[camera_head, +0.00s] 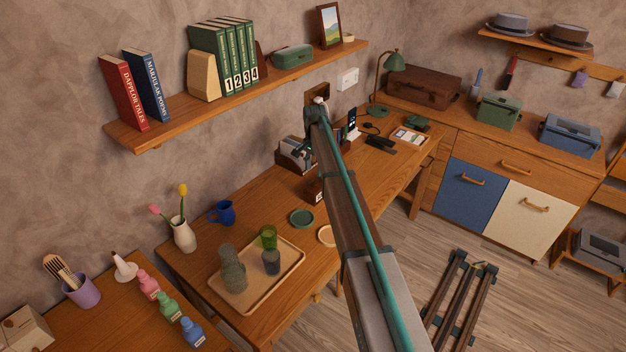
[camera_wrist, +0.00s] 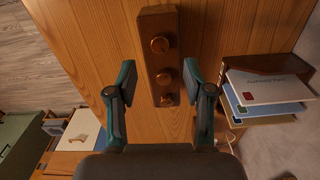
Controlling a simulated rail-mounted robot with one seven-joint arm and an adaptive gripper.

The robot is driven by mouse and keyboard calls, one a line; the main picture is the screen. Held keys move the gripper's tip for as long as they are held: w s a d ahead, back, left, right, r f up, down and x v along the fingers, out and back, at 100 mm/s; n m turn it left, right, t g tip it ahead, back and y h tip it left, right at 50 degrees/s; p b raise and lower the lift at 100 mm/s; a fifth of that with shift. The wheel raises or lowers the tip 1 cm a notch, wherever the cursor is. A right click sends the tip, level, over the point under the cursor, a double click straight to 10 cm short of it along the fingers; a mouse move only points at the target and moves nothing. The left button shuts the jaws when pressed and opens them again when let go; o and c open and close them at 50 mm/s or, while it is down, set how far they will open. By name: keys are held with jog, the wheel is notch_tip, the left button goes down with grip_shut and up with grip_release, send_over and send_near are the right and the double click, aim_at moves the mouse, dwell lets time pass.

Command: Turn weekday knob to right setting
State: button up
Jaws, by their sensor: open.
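A wooden block (camera_wrist: 148,22) with three round knobs in a row lies ahead of my gripper in the wrist view: a far knob (camera_wrist: 160,45), a middle knob (camera_wrist: 164,78) and a near knob (camera_wrist: 167,98). No weekday lettering is readable, so I cannot tell which is the weekday knob. My gripper (camera_wrist: 158,82) is open and empty, one finger either side of the block's nearer part, with visible gaps. In the head view a small brown block with a white label (camera_head: 316,192) stands on the desk, partly hidden by my arm.
A letter holder with envelopes (camera_wrist: 265,85) stands right of the block in the wrist view. On the desk (camera_head: 200,250) are a tray (camera_head: 275,285) with glasses, a blue mug (camera_head: 222,212) and a green coaster (camera_head: 301,218). A bookshelf (camera_head: 160,127) hangs above.

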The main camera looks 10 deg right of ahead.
aim_at(314, 183)
notch_tip(314, 183, down, 6)
jog(key=shift+f+p, duration=0.25)
jog(key=shift+p, duration=0.6)
grip_shut()
